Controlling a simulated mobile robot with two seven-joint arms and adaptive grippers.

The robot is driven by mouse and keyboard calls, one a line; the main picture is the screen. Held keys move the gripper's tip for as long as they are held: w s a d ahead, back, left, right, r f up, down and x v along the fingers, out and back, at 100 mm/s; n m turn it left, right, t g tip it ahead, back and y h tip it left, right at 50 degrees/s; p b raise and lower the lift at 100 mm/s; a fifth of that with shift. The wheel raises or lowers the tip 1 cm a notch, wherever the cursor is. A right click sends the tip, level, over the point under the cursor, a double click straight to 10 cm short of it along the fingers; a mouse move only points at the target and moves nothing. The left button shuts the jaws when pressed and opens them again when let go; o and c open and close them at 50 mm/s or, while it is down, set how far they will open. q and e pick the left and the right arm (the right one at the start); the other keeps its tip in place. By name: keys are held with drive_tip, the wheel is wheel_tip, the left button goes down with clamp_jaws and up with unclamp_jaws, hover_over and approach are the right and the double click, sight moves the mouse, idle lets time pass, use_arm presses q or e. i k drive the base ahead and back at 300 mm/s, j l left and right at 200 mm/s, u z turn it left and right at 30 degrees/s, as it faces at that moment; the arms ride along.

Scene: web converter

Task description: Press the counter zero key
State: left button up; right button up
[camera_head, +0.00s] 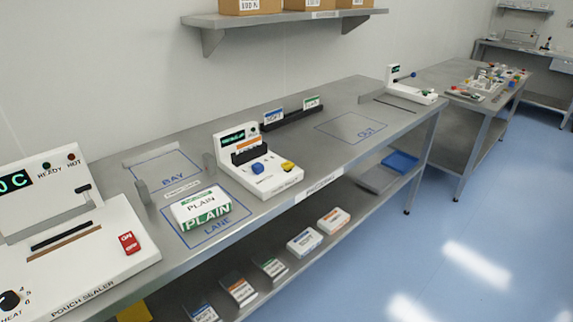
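Neither of my grippers shows in the head view. A white machine (273,180) stands mid-bench with a small dark display (234,137) showing green characters. A blue knob or key (257,168) and a yellow key (287,165) sit on its front deck. A second white device (409,91) with a small green display and a dark lever stands at the far end of the bench. The lettering on both is too small to read, so I cannot tell which part is the counter zero key.
A pouch sealer (95,250) fills the near left. A box marked PLAIN (200,207) lies in the LANE outline. A dark rack (290,118) holds two upright cards behind. The OUT outline (352,127) is empty. Several packs lie on the lower shelf. Blue floor is clear at right.

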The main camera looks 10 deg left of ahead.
sight(288, 167)
drive_tip(key=u, duration=0.15)
drive_tip(key=i+l+u, duration=0.75)
drive_tip(key=l, duration=0.15)
drive_tip(key=i+l+u, duration=0.1)
drive_tip(key=l+u, duration=0.15)
drive_tip(key=l, duration=0.15)
drive_tip(key=i+l, duration=0.15)
drive_tip(key=l, duration=0.2)
drive_tip(key=i+l, duration=0.1)
drive_tip(key=l, duration=0.25)
drive_tip(key=i+l, duration=0.15)
drive_tip(key=l, duration=0.25)
